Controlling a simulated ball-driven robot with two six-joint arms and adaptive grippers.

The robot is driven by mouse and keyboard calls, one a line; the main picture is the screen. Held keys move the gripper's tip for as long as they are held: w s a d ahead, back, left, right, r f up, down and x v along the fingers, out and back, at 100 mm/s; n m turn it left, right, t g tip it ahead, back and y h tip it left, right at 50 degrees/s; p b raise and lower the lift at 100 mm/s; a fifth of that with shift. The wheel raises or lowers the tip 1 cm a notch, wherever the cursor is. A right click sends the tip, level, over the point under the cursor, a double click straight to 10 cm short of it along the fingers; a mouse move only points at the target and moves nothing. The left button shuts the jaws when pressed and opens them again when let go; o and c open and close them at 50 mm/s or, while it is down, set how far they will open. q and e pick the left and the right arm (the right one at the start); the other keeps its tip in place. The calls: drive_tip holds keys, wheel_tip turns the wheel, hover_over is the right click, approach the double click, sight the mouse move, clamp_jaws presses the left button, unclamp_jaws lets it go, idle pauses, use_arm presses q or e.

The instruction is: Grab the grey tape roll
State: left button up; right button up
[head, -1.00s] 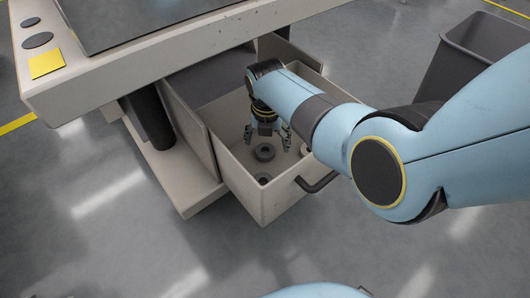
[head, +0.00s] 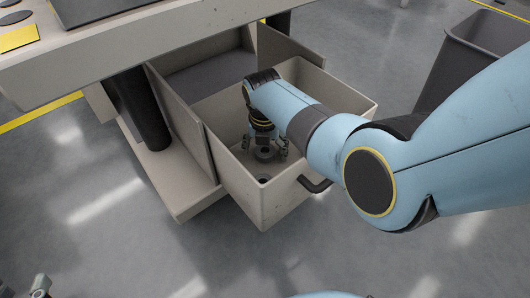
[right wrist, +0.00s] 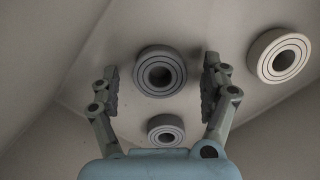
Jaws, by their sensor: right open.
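Several tape rolls lie flat on the floor of the open drawer (head: 242,205). A dark grey tape roll (head: 264,154) is in the middle of it and also shows in the right wrist view (right wrist: 160,72). My right gripper (head: 264,146) is inside the drawer, pointing down, open and empty. In the right wrist view its fingers stand on either side of the dark grey roll, apart from it. A smaller grey roll (right wrist: 165,130) lies nearer the palm. A part at the bottom left edge (head: 41,284) looks like my left gripper; its jaws cannot be judged.
A pale roll (right wrist: 279,55) lies outside the right-hand finger. The drawer's walls and its dark handle (head: 314,185) are close around my right gripper. The trolley top (head: 130,45) overhangs at the left. A dark grey bin (head: 475,65) stands at the right.

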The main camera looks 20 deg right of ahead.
drive_tip(key=c, duration=1)
drive_tip(key=shift+c, duration=0.2)
drive_tip(key=shift+r, duration=0.15)
